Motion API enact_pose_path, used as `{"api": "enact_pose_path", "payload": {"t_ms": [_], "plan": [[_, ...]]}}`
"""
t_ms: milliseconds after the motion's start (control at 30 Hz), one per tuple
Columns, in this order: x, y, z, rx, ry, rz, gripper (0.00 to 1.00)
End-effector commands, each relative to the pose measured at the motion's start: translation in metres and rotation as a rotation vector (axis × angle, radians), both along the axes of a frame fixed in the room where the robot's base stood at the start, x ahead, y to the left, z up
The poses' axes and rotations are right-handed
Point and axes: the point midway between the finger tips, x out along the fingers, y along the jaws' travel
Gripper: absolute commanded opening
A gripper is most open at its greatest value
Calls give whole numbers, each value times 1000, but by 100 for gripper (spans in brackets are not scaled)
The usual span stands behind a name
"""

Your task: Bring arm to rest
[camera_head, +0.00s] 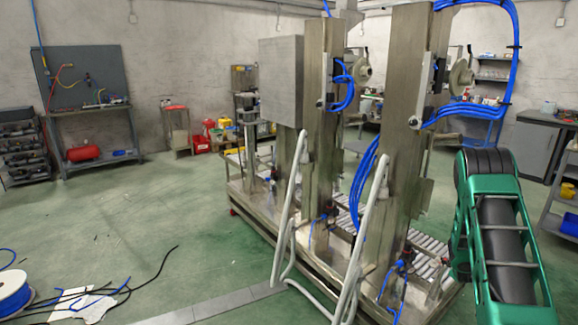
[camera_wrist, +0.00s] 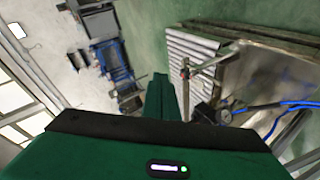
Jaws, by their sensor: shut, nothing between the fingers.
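My green and black arm (camera_head: 500,235) is raised at the right edge of the head view, in front of the machine's right end. Its lower part runs out of the picture, and my gripper cannot be made out there. In the wrist view, my green gripper body fills the bottom, and my gripper (camera_wrist: 160,98) shows as a narrow green block beyond the dark edge. It is shut with nothing held. The room is tilted in that view, and no object touches the gripper.
A steel machine with two tall columns (camera_head: 405,130), blue hoses (camera_head: 368,195) and white bent tubes (camera_head: 367,240) stands close left of my arm. A grey cabinet (camera_head: 538,148) is behind right. A cable reel (camera_head: 12,295) lies front left. The green floor (camera_head: 150,220) is mostly clear.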

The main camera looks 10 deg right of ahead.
Motion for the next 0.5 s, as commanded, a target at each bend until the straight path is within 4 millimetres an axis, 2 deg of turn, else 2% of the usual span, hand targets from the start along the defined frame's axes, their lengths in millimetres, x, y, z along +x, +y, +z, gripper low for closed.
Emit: {"api": "enact_pose_path", "payload": {"t_ms": [33, 100, 267, 500], "plan": [[-3, 4, 20, 31, -1, -24, 0], [-11, 11, 40, 80, 5, -62, 0], [-34, 30, 83, 194, 17, -148, 0], [-83, 71, 139, 366, 43, -275, 0]]}}
